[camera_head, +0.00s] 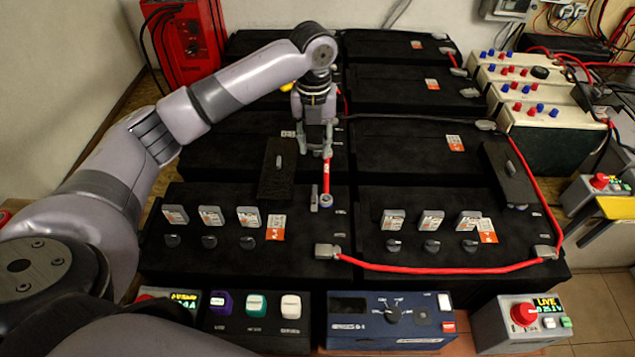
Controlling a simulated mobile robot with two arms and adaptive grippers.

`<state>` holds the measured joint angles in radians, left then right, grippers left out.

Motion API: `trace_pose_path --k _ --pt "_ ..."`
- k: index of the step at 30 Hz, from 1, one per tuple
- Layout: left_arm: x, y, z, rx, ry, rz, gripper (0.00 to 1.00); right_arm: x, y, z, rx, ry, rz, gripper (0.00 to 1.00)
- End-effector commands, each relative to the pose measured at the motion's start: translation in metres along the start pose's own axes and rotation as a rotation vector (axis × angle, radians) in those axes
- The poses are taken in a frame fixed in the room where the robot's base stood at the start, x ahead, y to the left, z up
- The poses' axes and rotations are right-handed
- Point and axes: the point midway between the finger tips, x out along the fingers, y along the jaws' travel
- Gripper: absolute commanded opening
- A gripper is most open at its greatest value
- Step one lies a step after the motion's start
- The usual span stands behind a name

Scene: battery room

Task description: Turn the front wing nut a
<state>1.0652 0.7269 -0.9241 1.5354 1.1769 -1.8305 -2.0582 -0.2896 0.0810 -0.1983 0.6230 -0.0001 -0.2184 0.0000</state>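A short red link (326,176) runs front to back near the middle of the batteries. At its front end is a small grey fitting (326,202), probably the front wing nut; its wings are too small to make out. A narrow grey upright piece (314,199) stands just left of it. My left gripper (316,150) points down over the back end of the red link, behind the front fitting and apart from it. Its fingers are spread, with no object visible between them. The link's back end is partly hidden by the gripper. My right gripper is not in view.
Black batteries (242,259) fill the middle. A raised black cover (277,171) stands left of the link, another (508,174) at right. A long red cable (440,268) crosses the front. Control boxes, including a blue one (385,337), line the front edge.

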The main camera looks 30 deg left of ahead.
Motion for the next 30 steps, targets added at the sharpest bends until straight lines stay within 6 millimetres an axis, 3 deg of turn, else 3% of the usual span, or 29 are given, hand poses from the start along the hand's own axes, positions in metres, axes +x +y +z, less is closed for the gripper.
trace_pose_path --k 3,7,18,24,30 --pt "0.024 0.001 -0.001 -0.002 0.005 0.004 0.30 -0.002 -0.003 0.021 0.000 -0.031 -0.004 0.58" --pt "0.053 0.001 -0.001 -0.001 0.005 0.005 0.30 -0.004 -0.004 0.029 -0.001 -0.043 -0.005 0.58" --pt "0.129 0.001 -0.001 -0.001 0.003 0.003 0.30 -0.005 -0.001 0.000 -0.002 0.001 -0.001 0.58" --pt "0.152 0.001 -0.001 -0.001 0.001 0.002 0.30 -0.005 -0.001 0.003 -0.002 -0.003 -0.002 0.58" --pt "0.158 0.001 0.000 0.000 -0.001 0.002 0.30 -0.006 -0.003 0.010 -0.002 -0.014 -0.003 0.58"
